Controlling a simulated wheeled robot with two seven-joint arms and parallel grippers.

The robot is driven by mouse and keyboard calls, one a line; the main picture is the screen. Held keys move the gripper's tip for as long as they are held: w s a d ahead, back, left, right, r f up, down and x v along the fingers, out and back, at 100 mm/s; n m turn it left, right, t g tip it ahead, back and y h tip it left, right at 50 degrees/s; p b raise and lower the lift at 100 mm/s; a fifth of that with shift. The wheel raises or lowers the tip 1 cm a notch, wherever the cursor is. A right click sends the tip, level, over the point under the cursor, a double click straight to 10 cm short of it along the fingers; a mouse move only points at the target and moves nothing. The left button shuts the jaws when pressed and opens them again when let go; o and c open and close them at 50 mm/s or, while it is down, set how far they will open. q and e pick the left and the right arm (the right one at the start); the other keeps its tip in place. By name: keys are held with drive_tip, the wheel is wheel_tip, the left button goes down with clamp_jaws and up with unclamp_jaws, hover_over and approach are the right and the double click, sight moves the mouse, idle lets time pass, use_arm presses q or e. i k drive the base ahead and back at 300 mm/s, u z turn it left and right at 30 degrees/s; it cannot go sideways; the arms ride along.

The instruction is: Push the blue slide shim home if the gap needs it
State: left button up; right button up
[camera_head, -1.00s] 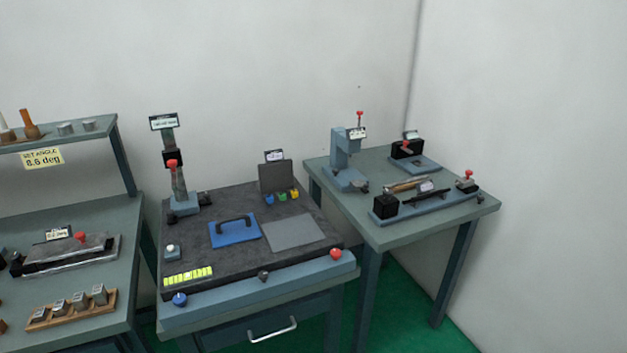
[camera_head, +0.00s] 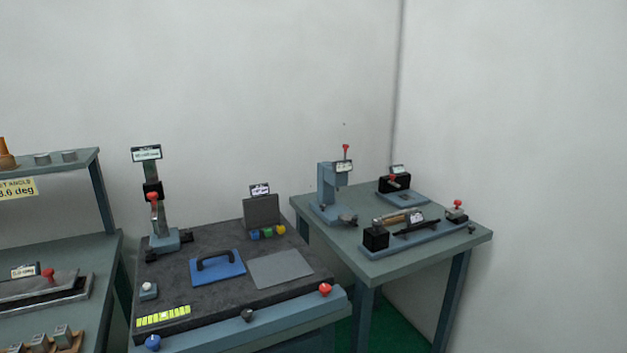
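I cannot single out a blue slide shim. A blue plate with a black handle (camera_head: 217,267) lies on the dark stone-topped table. Small blue, green and yellow pieces (camera_head: 267,232) sit in front of an upright grey block (camera_head: 261,211) at that table's back. The right table (camera_head: 375,268) carries a long blue-grey fixture (camera_head: 425,240) with a black block at its left end and a red knob at its right end. Any gap is too small to make out. Neither of my grippers shows in the head view.
A stand with a red knob and display (camera_head: 158,215) rises at the stone table's back left. A grey sheet (camera_head: 280,268) lies beside the blue plate. A press-like stand (camera_head: 328,190) and a black-block fixture (camera_head: 396,185) stand on the right table. A shelved bench (camera_head: 60,255) is at left.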

sight(253, 234)
drive_tip(key=k, duration=0.65)
drive_tip(key=u, duration=0.65)
drive_tip(key=i, duration=0.6)
drive_tip(key=u, duration=0.65)
drive_tip(key=i, duration=0.75)
drive_tip(key=z, duration=0.95)
drive_tip(key=i, duration=0.45)
drive_tip(key=z, duration=0.5)
